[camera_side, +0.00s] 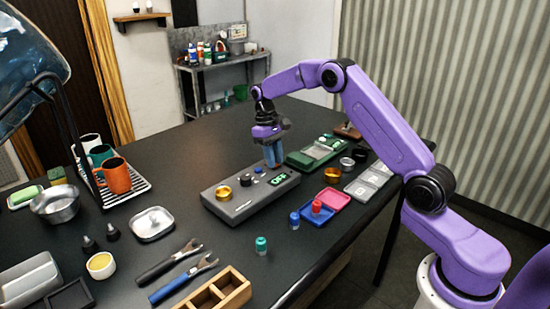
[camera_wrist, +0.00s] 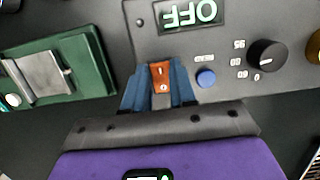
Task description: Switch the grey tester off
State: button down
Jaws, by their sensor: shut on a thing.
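The grey tester (camera_side: 240,204) lies on the dark table in the side view, and part of it shows in the wrist view (camera_wrist: 225,50). Its lit display (camera_wrist: 191,14) reads OFF in green, upside down in the wrist view. An orange rocker switch (camera_wrist: 161,76) with two white marks sits at the tester's edge. My gripper (camera_side: 272,164) points down at the tester's far right end. Its blue fingers are shut on the switch in the wrist view (camera_wrist: 161,90), one on each side. The switch is hidden by the fingers in the side view.
A blue button (camera_wrist: 206,78) and a black dial (camera_wrist: 267,55) sit close to the switch. A green device (camera_wrist: 60,68) lies just beyond the tester. Blue and red trays (camera_side: 320,208), small bottles and gold rings stand nearby.

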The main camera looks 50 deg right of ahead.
dwell(0.4)
jog(key=c, duration=0.9)
grip_release()
jog(key=v, duration=1.2)
jog(key=shift+w, duration=0.1)
